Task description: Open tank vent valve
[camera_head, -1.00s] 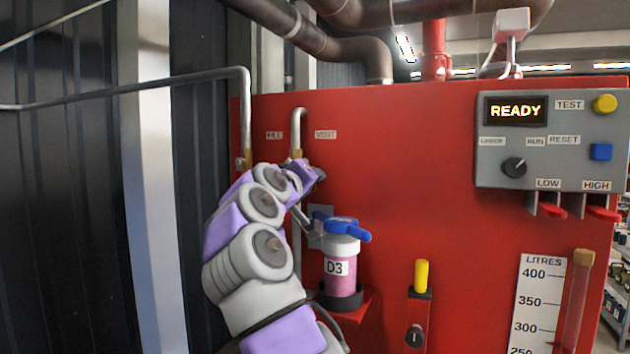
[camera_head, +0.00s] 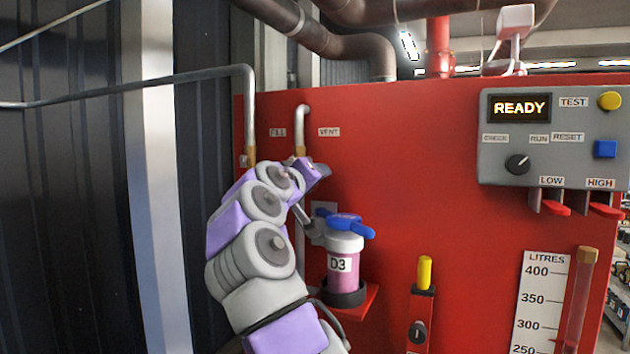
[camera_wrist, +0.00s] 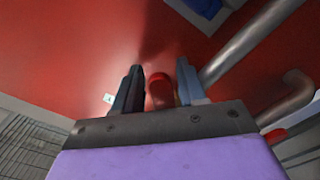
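The vent pipe (camera_head: 301,122) rises from a brass fitting beside the VENT label (camera_head: 329,132) on the red tank (camera_head: 410,180). My wrist and hand cover the area below this fitting in the head view, so the valve handle is hidden there. In the wrist view, a red valve handle (camera_wrist: 158,90) stands between the two fingers of my gripper (camera_wrist: 159,78). The fingers are apart, with a gap visible on the left of the handle. The handle is closer to the right finger; I cannot tell whether they touch.
A pink bottle marked D3 (camera_head: 342,275) with a blue handle (camera_head: 347,224) stands just right of my arm. The FILL pipe (camera_head: 249,115) is left of the vent pipe. A second red handle (camera_wrist: 275,135) shows by a pipe (camera_wrist: 287,98) in the wrist view.

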